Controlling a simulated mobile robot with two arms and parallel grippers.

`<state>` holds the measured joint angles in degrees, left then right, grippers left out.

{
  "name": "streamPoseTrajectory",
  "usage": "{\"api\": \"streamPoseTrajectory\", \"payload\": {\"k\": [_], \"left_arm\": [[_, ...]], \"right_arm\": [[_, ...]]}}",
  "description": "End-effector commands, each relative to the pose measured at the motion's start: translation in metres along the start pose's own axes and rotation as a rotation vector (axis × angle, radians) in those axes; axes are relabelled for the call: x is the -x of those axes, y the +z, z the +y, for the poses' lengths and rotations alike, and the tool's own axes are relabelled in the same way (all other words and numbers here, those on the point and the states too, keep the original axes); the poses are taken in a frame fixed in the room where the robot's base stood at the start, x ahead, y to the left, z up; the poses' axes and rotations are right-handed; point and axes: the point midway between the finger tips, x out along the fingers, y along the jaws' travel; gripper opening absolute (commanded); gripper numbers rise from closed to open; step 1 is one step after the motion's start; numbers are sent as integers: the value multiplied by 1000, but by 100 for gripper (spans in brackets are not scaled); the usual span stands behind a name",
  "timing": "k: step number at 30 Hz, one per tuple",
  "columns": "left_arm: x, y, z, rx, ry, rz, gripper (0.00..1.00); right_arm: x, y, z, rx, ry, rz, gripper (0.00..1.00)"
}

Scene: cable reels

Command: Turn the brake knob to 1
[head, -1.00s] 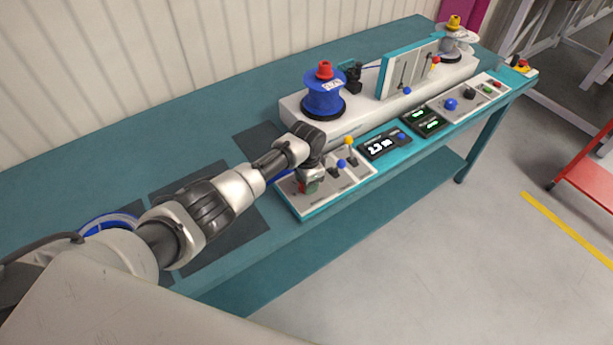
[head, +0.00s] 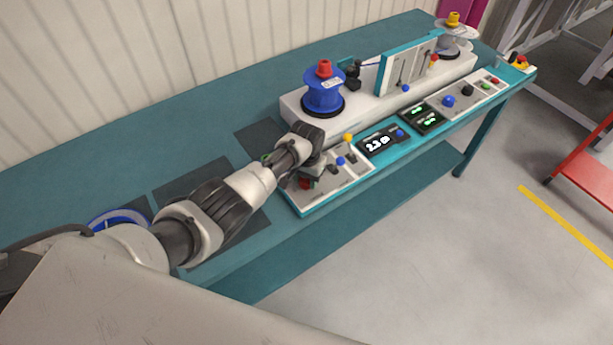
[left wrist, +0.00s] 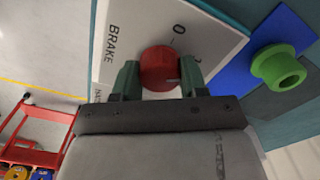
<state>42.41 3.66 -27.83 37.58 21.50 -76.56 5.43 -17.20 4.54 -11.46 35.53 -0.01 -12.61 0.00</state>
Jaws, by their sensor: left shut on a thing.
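The red brake knob (left wrist: 159,68) sits on a white panel (left wrist: 222,38) printed "BRAKE", with a "0" beside the knob and another mark further right that is partly hidden. My left gripper (left wrist: 160,80) is shut on the knob, one dark green finger on each side. A small pale mark shows on the knob's rim near the right finger. In the head view the knob (head: 305,183) shows as a bit of red under my left gripper (head: 308,178), at the left end of the panel. My right gripper is not in view.
A blue-knobbed lever (head: 340,161) and a yellow-knobbed lever (head: 347,138) stand close right of my gripper. A display (head: 378,145) is further right. A blue reel (head: 323,92) stands behind. A green hub (left wrist: 278,68) lies beside the panel.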

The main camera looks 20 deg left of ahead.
Motion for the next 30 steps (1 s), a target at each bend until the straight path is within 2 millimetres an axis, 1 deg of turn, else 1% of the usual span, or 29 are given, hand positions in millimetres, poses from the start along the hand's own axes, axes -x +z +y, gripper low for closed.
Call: {"api": "streamPoseTrajectory", "payload": {"k": [13,14,18,26,30], "left_arm": [[2,-2,0,10,0,6,19],[2,-2,0,10,0,6,46],[1,-1,0,9,0,4,67],[1,-1,0,9,0,2,68],[9,-1,0,9,1,3,68]], "right_arm": [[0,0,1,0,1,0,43],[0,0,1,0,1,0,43],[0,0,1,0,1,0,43],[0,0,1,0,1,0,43],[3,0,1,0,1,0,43]]}}
